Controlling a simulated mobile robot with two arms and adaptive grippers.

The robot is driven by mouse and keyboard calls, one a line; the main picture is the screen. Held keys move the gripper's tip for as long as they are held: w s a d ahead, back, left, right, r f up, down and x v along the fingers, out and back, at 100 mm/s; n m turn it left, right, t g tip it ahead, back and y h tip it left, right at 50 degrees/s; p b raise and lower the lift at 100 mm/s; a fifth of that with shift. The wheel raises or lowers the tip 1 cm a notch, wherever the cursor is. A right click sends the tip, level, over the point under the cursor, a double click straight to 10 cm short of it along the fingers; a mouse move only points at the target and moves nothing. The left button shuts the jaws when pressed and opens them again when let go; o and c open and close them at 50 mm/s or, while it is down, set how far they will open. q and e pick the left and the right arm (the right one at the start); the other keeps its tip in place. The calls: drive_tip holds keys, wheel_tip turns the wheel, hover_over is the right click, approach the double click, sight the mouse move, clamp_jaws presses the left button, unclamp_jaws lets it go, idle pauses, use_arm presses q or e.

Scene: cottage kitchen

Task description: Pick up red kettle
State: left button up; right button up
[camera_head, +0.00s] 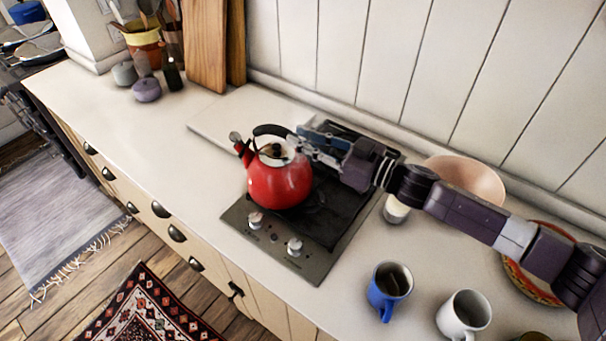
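The red kettle (279,186) stands upright on the dark cooktop (337,211), with its spout to the left and a black handle (271,130) arched over its lid. My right arm comes in from the right. Its gripper (298,142) is at the right side of the kettle's handle, just above the lid. The fingers overlap the handle's right end in this view, so I cannot tell whether they are open or closed around it. My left gripper is not in view.
A blue mug (388,290) and a white mug (464,315) stand on the counter at the front right. A pink bowl (465,178) is behind my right arm. Cutting boards (205,45) and a utensil pot (143,42) stand at the back left.

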clamp_jaws()
drive_tip(key=shift+a+r, duration=0.15)
drive_tip(key=shift+r, duration=0.3)
drive_tip(key=shift+w, duration=0.1)
